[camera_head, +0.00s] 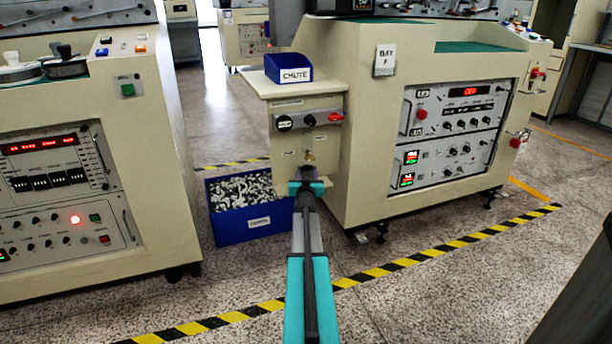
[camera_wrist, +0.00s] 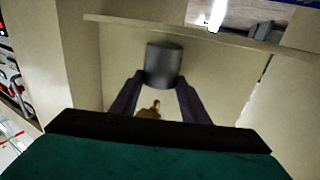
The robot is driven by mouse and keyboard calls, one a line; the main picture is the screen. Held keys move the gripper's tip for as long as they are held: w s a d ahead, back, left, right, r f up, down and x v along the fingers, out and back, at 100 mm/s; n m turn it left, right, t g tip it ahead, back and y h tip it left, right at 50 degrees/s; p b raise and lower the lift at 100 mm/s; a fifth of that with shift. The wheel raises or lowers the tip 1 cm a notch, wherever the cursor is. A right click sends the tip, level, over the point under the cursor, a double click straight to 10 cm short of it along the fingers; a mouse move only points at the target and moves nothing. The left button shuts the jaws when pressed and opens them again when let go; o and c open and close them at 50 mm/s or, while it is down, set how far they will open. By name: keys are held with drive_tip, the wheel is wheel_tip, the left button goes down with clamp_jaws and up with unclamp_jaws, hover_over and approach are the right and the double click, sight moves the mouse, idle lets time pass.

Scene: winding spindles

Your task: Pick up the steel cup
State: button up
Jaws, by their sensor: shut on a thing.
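The steel cup (camera_wrist: 164,64) is a dark grey cylinder in the wrist view, between the tips of my two dark fingers. My gripper (camera_wrist: 160,84) is shut on it, with one finger on each side. In the head view my gripper (camera_head: 306,174) is at the front of the cream cabinet, just below a small brass tap (camera_head: 309,156). The cup cannot be made out there, behind my gripper. The brass tap also shows in the wrist view (camera_wrist: 150,110), between my fingers and close to the cup.
A blue box labelled CHUTE (camera_head: 288,69) stands on the cabinet's shelf (camera_head: 292,88), above my gripper. A blue bin of metal parts (camera_head: 250,226) is on the floor to the left. A control console (camera_head: 80,170) stands further left. Striped floor tape (camera_head: 440,248) crosses open floor.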

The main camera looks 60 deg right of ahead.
drive_tip(key=shift+r, duration=0.7)
drive_tip(key=s+a+r+p, duration=0.2)
drive_tip(key=s+a+p, duration=0.2)
drive_tip(key=s+a, duration=0.5)
drive_tip(key=shift+s+a+p, duration=0.15)
drive_tip(key=shift+s+p, duration=0.15)
drive_tip(key=shift+s, duration=1.75)
